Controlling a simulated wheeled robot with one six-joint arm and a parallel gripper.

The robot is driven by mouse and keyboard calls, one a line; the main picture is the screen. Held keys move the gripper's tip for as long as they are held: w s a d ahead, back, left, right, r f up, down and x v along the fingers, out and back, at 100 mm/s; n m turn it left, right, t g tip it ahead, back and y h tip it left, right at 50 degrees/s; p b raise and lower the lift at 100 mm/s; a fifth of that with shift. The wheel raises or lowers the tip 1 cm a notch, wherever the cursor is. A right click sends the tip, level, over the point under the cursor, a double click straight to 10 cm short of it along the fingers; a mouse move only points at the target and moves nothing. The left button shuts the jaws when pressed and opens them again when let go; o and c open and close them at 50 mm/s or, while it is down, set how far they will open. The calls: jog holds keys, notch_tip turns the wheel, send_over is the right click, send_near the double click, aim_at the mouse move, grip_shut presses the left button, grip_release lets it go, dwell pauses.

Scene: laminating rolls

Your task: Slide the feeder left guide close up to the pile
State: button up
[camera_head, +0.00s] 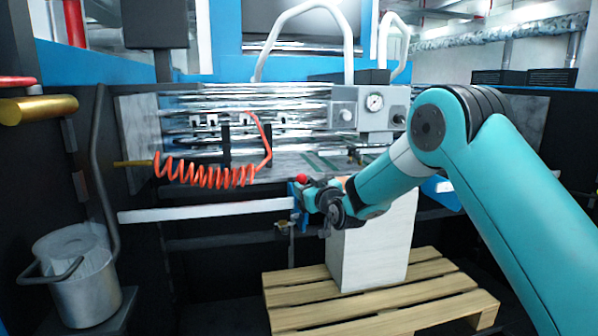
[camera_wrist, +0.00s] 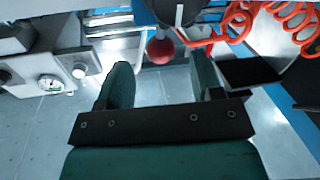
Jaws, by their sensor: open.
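The pile is a tall white stack (camera_head: 374,243) standing on a wooden pallet under the feeder. The left guide appears as a blue part (camera_head: 293,190) with a red ball knob (camera_head: 301,178), at the left side of the pile's top, at the end of a pale rail. My gripper (camera_head: 312,194) is at this guide, partly hidden by my own wrist. In the wrist view my gripper (camera_wrist: 160,72) is open, with a finger on either side of the red knob (camera_wrist: 160,50), which shows at the tips. I cannot tell whether they touch it.
The pale horizontal rail (camera_head: 205,211) runs left from the guide. A coiled orange hose (camera_head: 210,175) hangs above it, and also shows close by in the wrist view (camera_wrist: 240,22). A gauge box (camera_head: 370,108) sits above the pile. A metal bucket (camera_head: 82,280) stands at left.

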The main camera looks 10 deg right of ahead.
aim_at(299, 179)
jog(key=w+p, duration=0.1)
jog(key=w, duration=0.2)
jog(key=w+a+p, duration=0.1)
jog(key=w, duration=0.2)
jog(key=shift+w+a, duration=0.15)
grip_shut()
jog(key=shift+f, duration=0.1)
